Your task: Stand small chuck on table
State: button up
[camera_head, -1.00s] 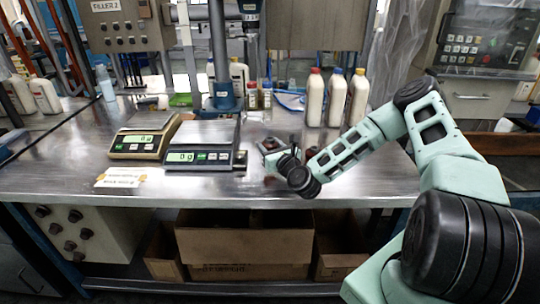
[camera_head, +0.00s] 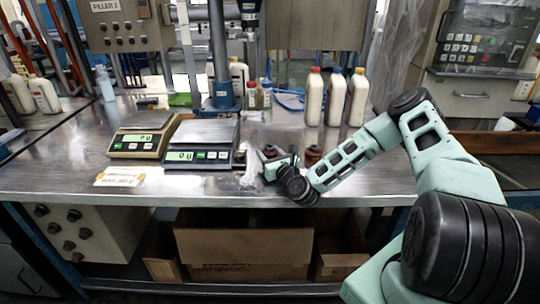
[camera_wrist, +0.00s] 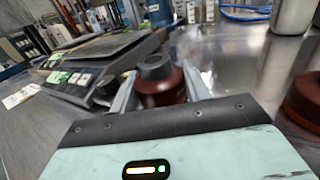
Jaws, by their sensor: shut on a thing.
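The small chuck (camera_wrist: 160,82) is dark red with a grey-black top and sits between my gripper's two fingers in the wrist view. It looks about upright. My gripper (camera_wrist: 158,92) is shut on it. In the head view, my gripper (camera_head: 271,163) is low over the metal table (camera_head: 215,188), just right of the front scale, and the chuck's red top (camera_head: 269,151) shows there. The chuck's base is hidden, so I cannot tell whether it touches the table.
Another red chuck (camera_head: 313,153) stands just right of my gripper, behind my arm; it also shows at the wrist view's right edge (camera_wrist: 305,100). Two scales (camera_head: 197,158) stand to the left. Bottles (camera_head: 336,98) stand behind. The table's front edge is close.

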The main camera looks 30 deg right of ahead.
jog(key=o, duration=1.2)
jog(key=shift+s+f, duration=0.15)
jog(key=shift+f, duration=0.5)
jog(key=shift+o, duration=0.4)
jog(key=shift+f, duration=0.1)
jog(key=shift+r+p, duration=0.7)
jog(key=shift+p, duration=0.05)
jog(key=s, duration=0.3)
jog(key=s+a+b, duration=0.1)
jog(key=s, duration=0.3)
jog(key=s+b, duration=0.1)
jog(key=s, duration=0.2)
jog(key=shift+s+a, duration=0.2)
jog(key=shift+s, duration=0.1)
jog(key=shift+s+r, duration=0.15)
jog(key=shift+s, duration=0.35)
